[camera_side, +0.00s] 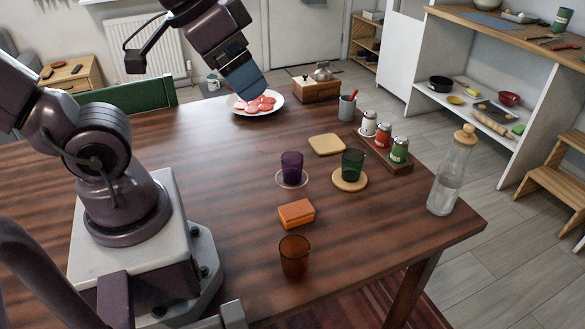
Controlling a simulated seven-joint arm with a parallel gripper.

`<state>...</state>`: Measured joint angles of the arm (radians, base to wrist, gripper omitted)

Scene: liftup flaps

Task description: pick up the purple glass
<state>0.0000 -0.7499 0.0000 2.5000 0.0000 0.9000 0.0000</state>
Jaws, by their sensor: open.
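The purple glass (291,167) stands upright on a pale round coaster (304,181) near the middle of the wooden table. My gripper (253,93) is above the far part of the table, up and left of the purple glass in the picture and well apart from it. It is open; its fingertips are hard to make out against the plate behind, and I see nothing held in it.
A green glass (352,164) on a wooden coaster (350,184) stands close right of the purple glass. An orange block (296,213) and an amber glass (294,257) are nearer. A shaker rack (385,153), bottle (450,178) and plate of red slices (239,108) stand around.

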